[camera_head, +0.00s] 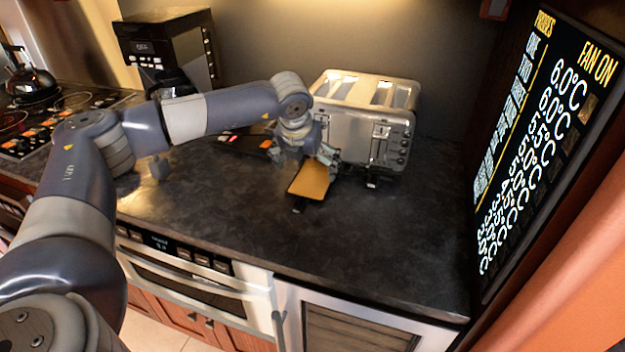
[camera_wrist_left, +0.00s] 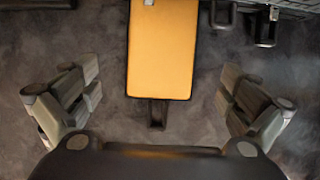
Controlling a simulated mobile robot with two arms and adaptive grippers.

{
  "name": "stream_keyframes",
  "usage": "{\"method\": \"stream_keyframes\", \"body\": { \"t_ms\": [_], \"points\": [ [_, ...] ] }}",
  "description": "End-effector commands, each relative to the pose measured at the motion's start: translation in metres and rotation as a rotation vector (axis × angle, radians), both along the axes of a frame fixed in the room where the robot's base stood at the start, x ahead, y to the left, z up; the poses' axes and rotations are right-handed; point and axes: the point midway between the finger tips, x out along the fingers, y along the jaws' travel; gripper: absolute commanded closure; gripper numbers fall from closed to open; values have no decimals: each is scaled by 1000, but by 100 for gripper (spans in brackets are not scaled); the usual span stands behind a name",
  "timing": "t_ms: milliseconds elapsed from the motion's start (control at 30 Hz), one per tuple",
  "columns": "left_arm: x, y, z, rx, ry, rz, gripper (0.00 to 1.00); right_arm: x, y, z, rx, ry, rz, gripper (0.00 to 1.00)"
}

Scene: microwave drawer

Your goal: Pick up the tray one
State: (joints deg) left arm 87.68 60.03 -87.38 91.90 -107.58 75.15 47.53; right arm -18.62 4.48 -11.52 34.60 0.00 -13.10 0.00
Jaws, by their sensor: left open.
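The tray one looks like a flat orange-yellow rectangle (camera_head: 309,180) with a dark rim and a small dark handle at its near end. It lies on the dark countertop in front of the toaster. In the left wrist view the orange tray (camera_wrist_left: 162,48) runs up from the middle, with its dark handle (camera_wrist_left: 157,114) pointing down between my fingers. My left gripper (camera_head: 308,158) is open above the tray's far part. In the left wrist view its fingers (camera_wrist_left: 160,105) stand wide apart on either side of the tray, not touching it. My right gripper is not in view.
A silver toaster (camera_head: 362,125) stands right behind the tray. Other dark flat pieces with an orange tip (camera_head: 266,145) lie left of it. A coffee machine (camera_head: 170,55) and a stove (camera_head: 45,115) are at left. A display panel (camera_head: 545,135) is at right. The front counter (camera_head: 330,240) is clear.

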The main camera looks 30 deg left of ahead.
Motion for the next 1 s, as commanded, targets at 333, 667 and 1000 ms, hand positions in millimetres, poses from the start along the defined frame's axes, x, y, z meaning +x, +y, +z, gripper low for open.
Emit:
{"method": "stream_keyframes", "body": {
  "t_ms": [333,667,1000],
  "points": [
    [15,3,-39,-1,2,-1,0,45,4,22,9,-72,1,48],
    [20,4,-51,-1,-1,-2,0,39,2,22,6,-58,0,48],
    [20,4,-50,-2,-2,-2,44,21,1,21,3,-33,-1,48]
  ]
}}
